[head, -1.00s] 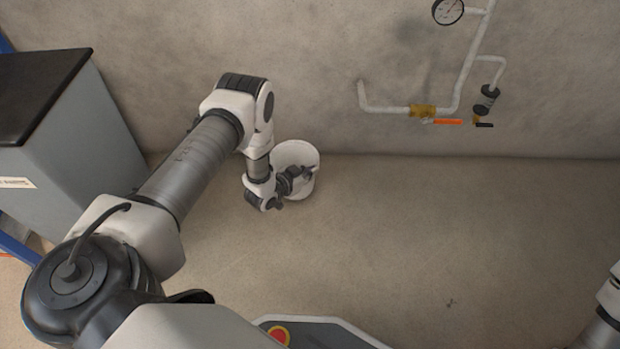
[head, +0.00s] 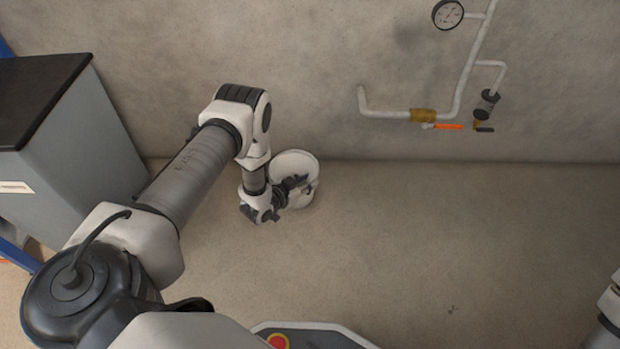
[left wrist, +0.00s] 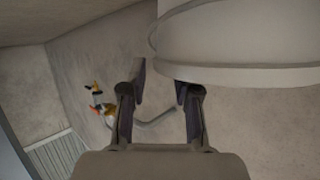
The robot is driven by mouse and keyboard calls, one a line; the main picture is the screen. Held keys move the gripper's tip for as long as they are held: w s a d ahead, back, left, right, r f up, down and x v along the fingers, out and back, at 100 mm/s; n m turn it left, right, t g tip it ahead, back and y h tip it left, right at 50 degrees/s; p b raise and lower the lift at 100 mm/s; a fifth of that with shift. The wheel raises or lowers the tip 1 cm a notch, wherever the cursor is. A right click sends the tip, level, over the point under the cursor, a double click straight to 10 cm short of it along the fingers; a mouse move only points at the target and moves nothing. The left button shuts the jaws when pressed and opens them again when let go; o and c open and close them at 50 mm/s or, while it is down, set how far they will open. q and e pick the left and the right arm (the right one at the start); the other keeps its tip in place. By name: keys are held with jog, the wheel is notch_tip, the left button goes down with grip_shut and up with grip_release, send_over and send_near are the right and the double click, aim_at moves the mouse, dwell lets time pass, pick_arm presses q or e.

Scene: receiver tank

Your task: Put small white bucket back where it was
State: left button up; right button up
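The small white bucket (head: 305,202) is near the floor by the back wall, in the middle of the head view. My left gripper (head: 308,185) reaches over the bucket's mouth from the left. My right gripper is out of view.
A grey cabinet with a black top (head: 40,100) stands at the left. A white pipe with a brass valve (head: 423,115) and a gauge (head: 448,13) is on the concrete wall (head: 320,80). The floor (head: 430,230) right of the bucket is clear.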

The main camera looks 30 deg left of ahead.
pick_arm(q)
jog(key=p+v, duration=0.4)
jog(key=v, duration=0.6)
jog(key=s+d+n+g, duration=0.2)
jog(key=s+d+g, duration=0.35)
jog(key=d, duration=0.25)
jog(key=s+d+r+g+y, duration=0.1)
jog(key=s+r+g, duration=0.15)
jog(key=s, duration=0.35)
jog(key=s+d+r+n+g, duration=0.1)
jog(key=s+d+g, duration=0.15)
jog(key=s, duration=0.35)
jog(key=s+r+g+y, duration=0.1)
jog(key=s+r+g, duration=0.15)
jog(key=s, duration=0.45)
notch_tip(320, 180, up, 40)
jog(key=p, duration=4)
jog(key=shift+w+d+f+p, duration=0.15)
jog(key=shift+w+d+p, duration=0.1)
jog(key=shift+w+p, duration=0.05)
